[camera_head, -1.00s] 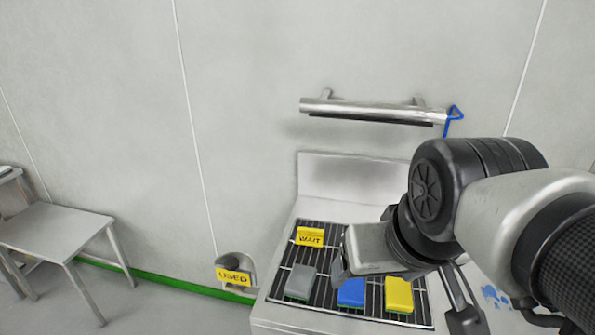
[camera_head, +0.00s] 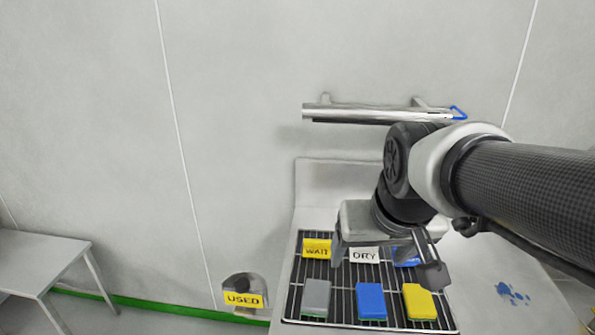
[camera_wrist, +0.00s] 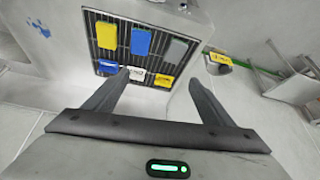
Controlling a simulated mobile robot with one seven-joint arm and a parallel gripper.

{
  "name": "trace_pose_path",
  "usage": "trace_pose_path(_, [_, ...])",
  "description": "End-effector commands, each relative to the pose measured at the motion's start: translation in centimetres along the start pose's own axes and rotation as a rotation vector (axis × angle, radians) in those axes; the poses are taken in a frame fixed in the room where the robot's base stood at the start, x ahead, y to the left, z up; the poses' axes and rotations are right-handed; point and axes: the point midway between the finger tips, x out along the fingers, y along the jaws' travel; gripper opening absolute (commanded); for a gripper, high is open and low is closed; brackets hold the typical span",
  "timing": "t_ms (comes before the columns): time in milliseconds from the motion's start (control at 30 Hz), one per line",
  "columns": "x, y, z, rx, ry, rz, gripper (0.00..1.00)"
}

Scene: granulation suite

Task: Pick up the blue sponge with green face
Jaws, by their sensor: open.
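The blue sponge (camera_head: 371,301) lies on the wire rack, between a grey sponge (camera_head: 316,298) and a yellow sponge (camera_head: 419,301). A thin green layer shows along its lower edge. In the wrist view, the blue sponge (camera_wrist: 141,43) lies beyond my fingertips, with the yellow and grey sponges on either side. My gripper (camera_head: 388,265) is open and empty, above the rack near the row of cards. It is apart from the blue sponge, and its two fingers also show in the wrist view (camera_wrist: 158,78).
The rack (camera_head: 290,307) also bears a yellow WAIT card (camera_head: 317,248), a white DRY card (camera_head: 365,255) and a blue card (camera_head: 405,256) partly hidden by my gripper. A USED holder (camera_head: 243,298) is left of it. A rail (camera_head: 370,114) runs along the wall behind.

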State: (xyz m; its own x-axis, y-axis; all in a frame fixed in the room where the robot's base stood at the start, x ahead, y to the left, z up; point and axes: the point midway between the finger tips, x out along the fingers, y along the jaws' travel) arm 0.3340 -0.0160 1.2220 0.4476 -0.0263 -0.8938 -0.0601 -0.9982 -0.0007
Motion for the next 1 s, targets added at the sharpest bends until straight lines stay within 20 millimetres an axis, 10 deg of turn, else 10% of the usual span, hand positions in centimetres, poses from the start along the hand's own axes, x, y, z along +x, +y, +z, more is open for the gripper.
trace_pose_path(300, [12.3,4.3,-2.7,0.085,-0.058,0.033,0.77])
trace_pose_path(1000, [24.8,6.7,-1.0,0.089,-0.077,0.038,0.77])
